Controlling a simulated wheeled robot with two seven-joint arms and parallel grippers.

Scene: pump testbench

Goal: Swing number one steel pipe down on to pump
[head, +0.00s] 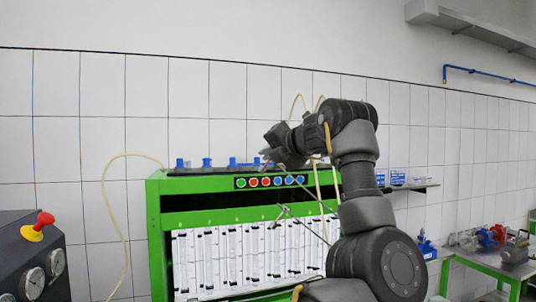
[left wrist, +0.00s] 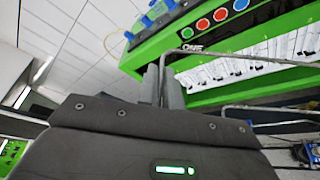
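A thin bent steel pipe (left wrist: 240,60) runs in from the right in the left wrist view, and its bent end drops between my left fingers. My left gripper (left wrist: 160,85) has its two fingers close together on this end. In the head view my left gripper (head: 270,160) is in front of the bench's top edge, and its fingertips are hard to make out. A second thin steel pipe (head: 307,228) hangs lower, in front of the gauge panel; it also shows in the left wrist view (left wrist: 270,108). The pump is not clearly seen. My right gripper is not in view.
The green test bench (head: 154,240) carries coloured buttons (head: 266,182), a flow-meter panel (head: 220,255) and blue valves (head: 207,162) on top. A console with a red knob (head: 45,218) stands at left. A green table (head: 480,264) with pumps is at right.

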